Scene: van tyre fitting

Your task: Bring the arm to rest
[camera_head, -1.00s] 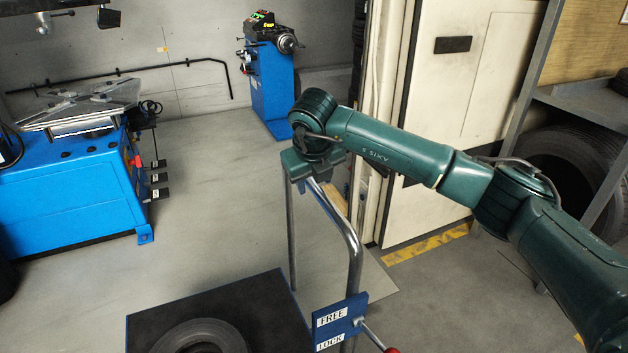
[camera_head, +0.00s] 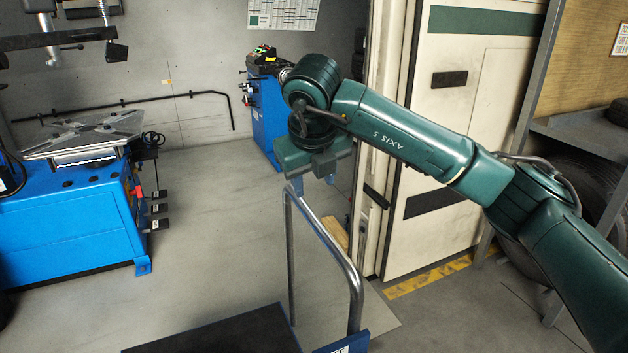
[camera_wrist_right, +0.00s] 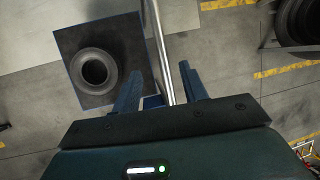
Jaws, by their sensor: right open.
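My right arm (camera_head: 420,140) is dark green and reaches in from the right, bent at the elbow. Its gripper (camera_head: 312,181) is at the upper end of the trolley's metal handle (camera_head: 352,270), pointing down. In the right wrist view the gripper (camera_wrist_right: 160,84) has its two blue fingers spread apart. The handle (camera_wrist_right: 160,45) shows between them in that view; I see no grip on it, and the exact gap is unclear. My left gripper is not in view.
The trolley's dark platform (camera_head: 225,335) is at the bottom; a tyre (camera_wrist_right: 93,70) lies on it in the wrist view. A blue tyre machine (camera_head: 70,220) stands left, another blue machine (camera_head: 268,115) behind.

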